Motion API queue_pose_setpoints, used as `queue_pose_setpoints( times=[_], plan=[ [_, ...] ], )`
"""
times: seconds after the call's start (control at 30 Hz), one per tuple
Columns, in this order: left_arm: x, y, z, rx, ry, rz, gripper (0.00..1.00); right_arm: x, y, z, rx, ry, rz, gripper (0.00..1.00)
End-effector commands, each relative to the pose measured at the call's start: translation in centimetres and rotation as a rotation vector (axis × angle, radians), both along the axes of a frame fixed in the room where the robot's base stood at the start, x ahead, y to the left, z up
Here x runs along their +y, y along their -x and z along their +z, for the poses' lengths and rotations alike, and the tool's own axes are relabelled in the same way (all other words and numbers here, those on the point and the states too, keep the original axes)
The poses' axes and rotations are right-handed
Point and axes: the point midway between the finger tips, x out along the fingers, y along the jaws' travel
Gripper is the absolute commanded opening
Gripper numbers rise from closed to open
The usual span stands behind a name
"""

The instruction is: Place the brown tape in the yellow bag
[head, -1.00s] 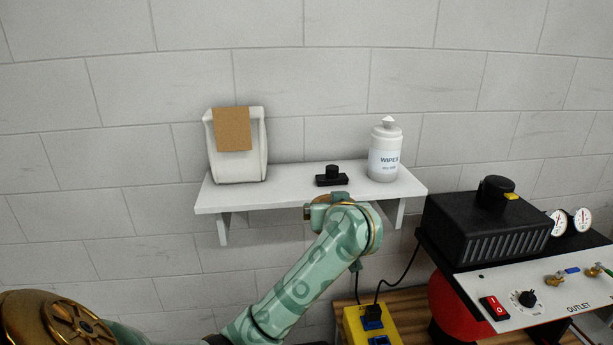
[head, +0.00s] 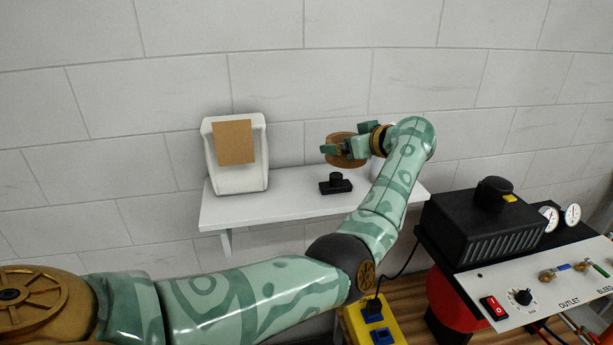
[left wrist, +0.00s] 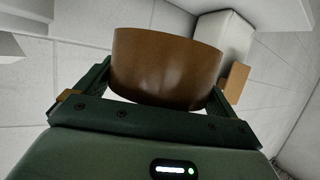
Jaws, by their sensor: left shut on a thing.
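The brown tape (head: 345,160) is a wide brown roll. My left gripper (head: 332,150) is shut on it and holds it above the white wall shelf, above the small black object. In the left wrist view the tape (left wrist: 165,68) fills the space between the two dark green fingers (left wrist: 158,98). No thing that is clearly a yellow bag shows. A yellow box-like thing (head: 387,315) with blue sockets stands low, below the shelf. My right gripper is not in view.
The white shelf (head: 235,209) carries a white dispenser (head: 238,178) with brown paper and a small black object (head: 336,186). A white bottle (head: 376,171) is mostly hidden behind my arm. A black machine (head: 478,222) and a gauge panel stand at right.

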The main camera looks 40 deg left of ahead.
Motion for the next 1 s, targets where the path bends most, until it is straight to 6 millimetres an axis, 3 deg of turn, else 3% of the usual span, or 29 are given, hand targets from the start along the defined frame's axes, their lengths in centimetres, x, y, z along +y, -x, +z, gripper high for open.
queue_pose_setpoints(
  times=[0.13,0.4,0.5,0.87,1.0],
  plan=[
    [0.8,0.5,-0.7,0.002,-0.002,-0.007,0.66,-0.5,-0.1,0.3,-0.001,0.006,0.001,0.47],
    [7.8,3.9,-4.3,0.004,-0.004,-0.006,0.66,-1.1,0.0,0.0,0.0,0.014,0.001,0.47],
    [9.3,4.5,-6.7,0.006,-0.003,-0.009,0.66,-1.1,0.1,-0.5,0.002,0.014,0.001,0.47],
    [11.7,5.7,-9.9,0.004,-0.002,-0.01,0.66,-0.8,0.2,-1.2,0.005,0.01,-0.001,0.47],
    [11.8,5.7,-12.5,0.006,-0.002,-0.011,0.66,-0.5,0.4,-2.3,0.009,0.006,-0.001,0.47]
  ],
)
